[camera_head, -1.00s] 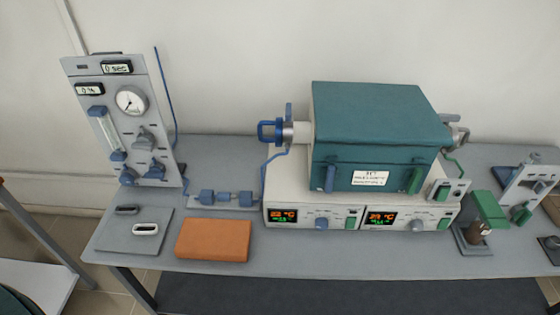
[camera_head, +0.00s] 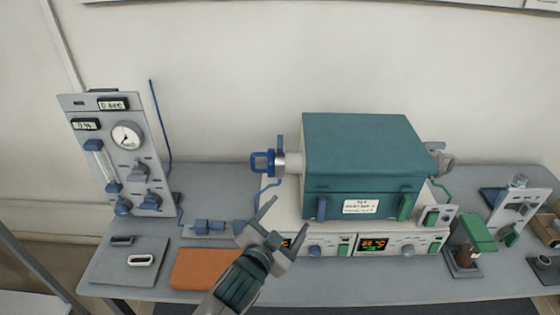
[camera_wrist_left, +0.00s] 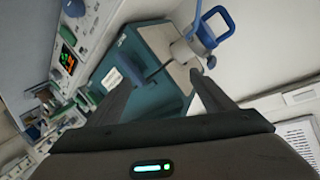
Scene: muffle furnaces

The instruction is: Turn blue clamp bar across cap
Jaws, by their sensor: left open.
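The furnace tube's metal cap (camera_head: 291,163) sticks out from the left side of the teal furnace (camera_head: 360,150). A blue clamp bar (camera_head: 280,147) stands upright at the cap, next to a blue loop handle (camera_head: 262,162). In the left wrist view, blue clamp parts (camera_wrist_left: 204,32) and the loop (camera_wrist_left: 222,22) show at the top, beyond the fingers. My left gripper (camera_head: 287,215) is open and empty, in front of and below the cap, apart from it. It also shows in the left wrist view (camera_wrist_left: 156,78). My right gripper is not in view.
The controller box (camera_head: 330,235) with lit displays lies below the furnace. A gauge panel (camera_head: 125,150) stands at the left. An orange block (camera_head: 200,270) and a grey plate (camera_head: 120,275) lie at the front left. A thin blue tube (camera_head: 263,190) hangs below the cap.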

